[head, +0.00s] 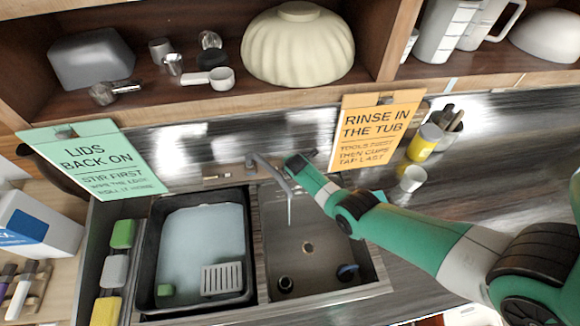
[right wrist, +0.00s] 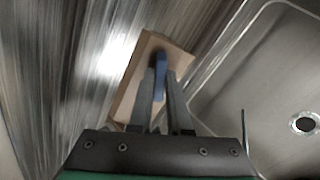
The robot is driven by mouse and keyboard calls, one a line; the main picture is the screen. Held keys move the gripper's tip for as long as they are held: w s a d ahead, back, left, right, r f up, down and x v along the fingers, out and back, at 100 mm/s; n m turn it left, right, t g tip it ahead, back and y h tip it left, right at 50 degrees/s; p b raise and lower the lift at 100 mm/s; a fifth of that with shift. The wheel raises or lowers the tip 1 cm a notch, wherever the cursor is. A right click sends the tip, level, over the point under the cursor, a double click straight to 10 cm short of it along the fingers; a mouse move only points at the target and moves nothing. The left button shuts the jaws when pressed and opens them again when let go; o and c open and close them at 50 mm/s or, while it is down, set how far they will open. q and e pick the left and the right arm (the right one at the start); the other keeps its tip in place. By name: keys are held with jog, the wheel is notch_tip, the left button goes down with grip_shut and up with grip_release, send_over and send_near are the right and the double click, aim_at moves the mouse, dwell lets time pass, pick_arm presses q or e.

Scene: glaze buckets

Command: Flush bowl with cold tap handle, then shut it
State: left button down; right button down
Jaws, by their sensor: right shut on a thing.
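The blue cold tap handle (right wrist: 161,62) stands on a tan block (right wrist: 137,80) beside the sink bowl in the right wrist view. My right gripper (right wrist: 160,82) is shut on this handle, one finger on each side. In the head view my right gripper (head: 297,166) is at the back edge of the bowl, just right of the grey spout (head: 266,165), and hides the handle. The steel bowl (head: 275,220) is under the spout, with a round drain (head: 308,247). A thin pale vertical strip hangs from the spout's end; I cannot tell whether it is water. My left gripper is out of view.
A dark round item (head: 285,283) and a blue-dark item (head: 347,272) lie in the bowl. An orange sign (head: 377,125) and white cup (head: 412,178) stand behind my right arm.

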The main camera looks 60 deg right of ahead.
jog(key=n, duration=0.7)
jog(key=shift+p, duration=0.35)
jog(key=n, duration=0.6)
jog(key=shift+w, duration=0.1)
jog(key=shift+n, duration=0.4)
jog(key=c, duration=0.9)
grip_release()
jog(key=shift+o, duration=0.2)
